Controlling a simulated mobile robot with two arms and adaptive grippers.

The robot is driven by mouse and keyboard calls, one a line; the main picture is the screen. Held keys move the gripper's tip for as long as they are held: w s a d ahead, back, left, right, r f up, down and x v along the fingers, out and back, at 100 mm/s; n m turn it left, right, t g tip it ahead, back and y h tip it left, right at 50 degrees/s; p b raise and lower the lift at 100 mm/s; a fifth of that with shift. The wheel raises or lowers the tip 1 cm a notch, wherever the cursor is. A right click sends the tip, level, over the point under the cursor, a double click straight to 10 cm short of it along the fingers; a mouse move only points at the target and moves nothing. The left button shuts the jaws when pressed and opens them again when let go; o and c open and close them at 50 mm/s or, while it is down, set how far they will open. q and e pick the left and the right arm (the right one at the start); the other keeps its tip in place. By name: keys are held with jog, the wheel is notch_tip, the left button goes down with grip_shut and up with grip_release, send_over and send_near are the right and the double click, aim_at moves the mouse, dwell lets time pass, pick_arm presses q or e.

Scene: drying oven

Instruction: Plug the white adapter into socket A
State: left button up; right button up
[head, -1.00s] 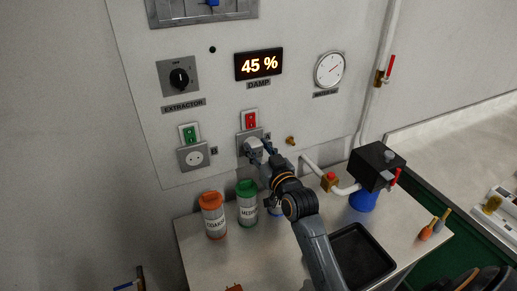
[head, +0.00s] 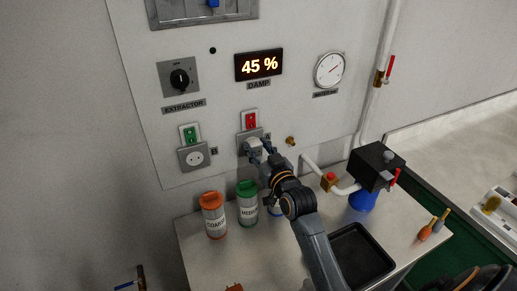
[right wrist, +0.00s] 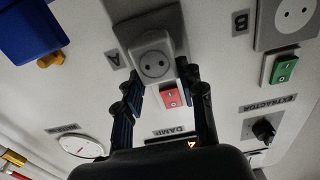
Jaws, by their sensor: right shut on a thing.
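The white adapter (right wrist: 155,62) is at the grey plate of socket A (right wrist: 140,24), below the red switch in the head view. Its two-hole face points towards the right wrist camera. It appears against the plate, but I cannot tell whether it is fully seated. My right gripper (head: 262,152) is shut on the adapter, with a finger on either side of it in the right wrist view (right wrist: 160,80). In the head view, the adapter (head: 252,147) is partly hidden by the gripper. My left gripper is not in view.
Socket B (head: 194,157) is free, left of socket A. Orange-lidded (head: 213,217) and green-lidded (head: 248,206) canisters stand on the bench below. A black tray (head: 384,276) lies right of my arm. A pipe with a red-topped brass valve (head: 329,181) is to the right.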

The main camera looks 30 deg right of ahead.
jog(key=shift+w, duration=0.35)
jog(key=o, duration=1.2)
jog(key=shift+o, duration=0.2)
jog(key=shift+s, duration=0.1)
jog(key=s, duration=1.1)
jog(key=shift+s+a, duration=0.35)
jog(key=shift+s, duration=0.05)
